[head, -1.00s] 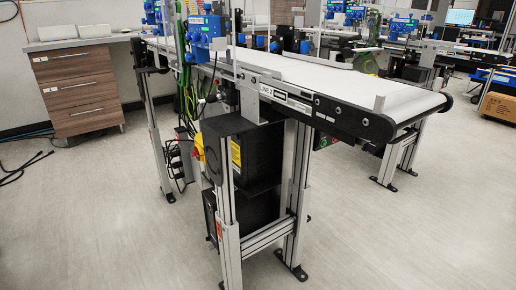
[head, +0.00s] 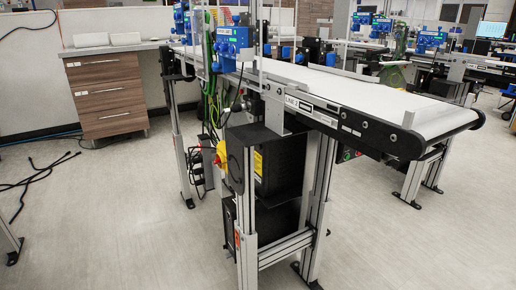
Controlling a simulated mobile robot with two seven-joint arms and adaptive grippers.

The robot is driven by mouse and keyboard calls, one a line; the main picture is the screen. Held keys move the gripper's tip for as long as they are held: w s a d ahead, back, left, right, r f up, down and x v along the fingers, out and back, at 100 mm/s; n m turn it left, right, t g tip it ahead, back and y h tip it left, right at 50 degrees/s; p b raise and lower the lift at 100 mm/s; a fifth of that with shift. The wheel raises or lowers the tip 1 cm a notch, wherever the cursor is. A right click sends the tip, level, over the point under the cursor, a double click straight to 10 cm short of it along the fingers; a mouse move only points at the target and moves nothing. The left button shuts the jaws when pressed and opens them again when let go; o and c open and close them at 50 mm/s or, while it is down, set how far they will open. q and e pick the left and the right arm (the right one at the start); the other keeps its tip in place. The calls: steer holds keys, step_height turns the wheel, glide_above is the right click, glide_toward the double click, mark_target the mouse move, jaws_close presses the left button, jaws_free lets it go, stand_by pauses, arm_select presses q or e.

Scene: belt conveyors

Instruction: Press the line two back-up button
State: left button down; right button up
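The line two conveyor (head: 345,123) stands in the middle of the head view, with a "LINE 2" label (head: 292,101) on its near side rail. A small control panel with green and red parts (head: 348,155) shows partly under the belt, behind the frame. It is too small to tell which part is the back-up button. A yellow part with some red (head: 221,153) sits on the left side of the conveyor's stand. Neither of my grippers is in view.
Black boxes (head: 280,165) hang within the conveyor's legs. A wooden drawer cabinet (head: 105,95) stands at the back left. Black cables (head: 40,175) lie on the floor at left. Open floor (head: 110,230) lies left of the conveyor and also at the front right (head: 420,250).

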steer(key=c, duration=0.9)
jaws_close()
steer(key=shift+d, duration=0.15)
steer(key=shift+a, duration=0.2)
